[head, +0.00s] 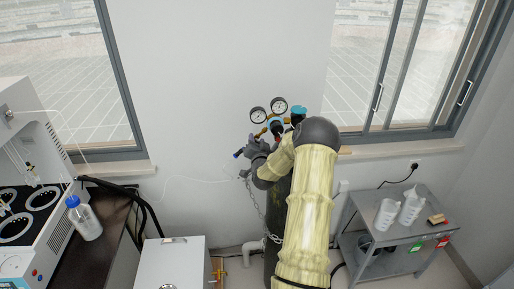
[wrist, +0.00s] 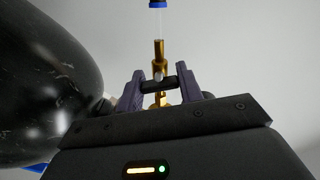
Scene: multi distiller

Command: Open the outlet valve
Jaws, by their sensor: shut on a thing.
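The gas cylinder's regulator (head: 276,124) has two round gauges and stands near the back wall, partly hidden by my arm. My gripper (head: 249,151) is at its left, just below the gauges. In the wrist view, my gripper's two fingers (wrist: 160,84) stand either side of a short dark bar (wrist: 160,85), which looks like the outlet valve's handle. My gripper is shut on this bar. A brass fitting (wrist: 158,54) rises behind it, with a clear tube and a blue end (wrist: 157,4) above. Whether the valve has turned cannot be told.
A dark rounded body (wrist: 45,80), probably the cylinder, is close to the left of my fingers. A chain (head: 254,200) hangs below my gripper. A grey cart (head: 410,235) with white bottles stands right; a white cabinet (head: 172,265) stands left.

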